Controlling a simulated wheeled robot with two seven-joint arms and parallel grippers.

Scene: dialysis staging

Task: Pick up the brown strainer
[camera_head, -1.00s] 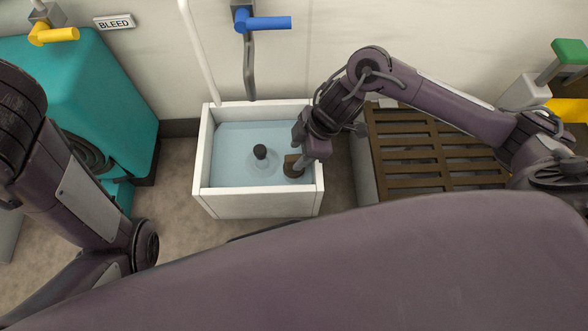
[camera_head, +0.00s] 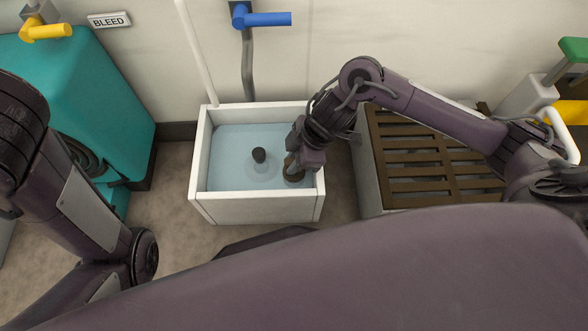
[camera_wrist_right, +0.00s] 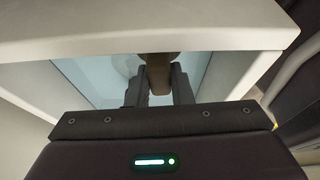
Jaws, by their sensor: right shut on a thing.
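The brown strainer (camera_head: 294,177) is at the right side of the white basin (camera_head: 246,208), mostly hidden under my right gripper (camera_head: 292,166). In the right wrist view, a brown part of the strainer (camera_wrist_right: 158,79) sits between the two dark fingers of my right gripper (camera_wrist_right: 158,90), which is shut on it. The strainer is over or in the blue water; I cannot tell whether it touches the bottom. My left arm shows at the left of the head view, but its gripper is out of sight.
A brown slatted rack (camera_head: 425,157) is to the right. A teal machine (camera_head: 100,85) is at the left. A blue valve handle (camera_head: 262,19) is on the wall behind the basin.

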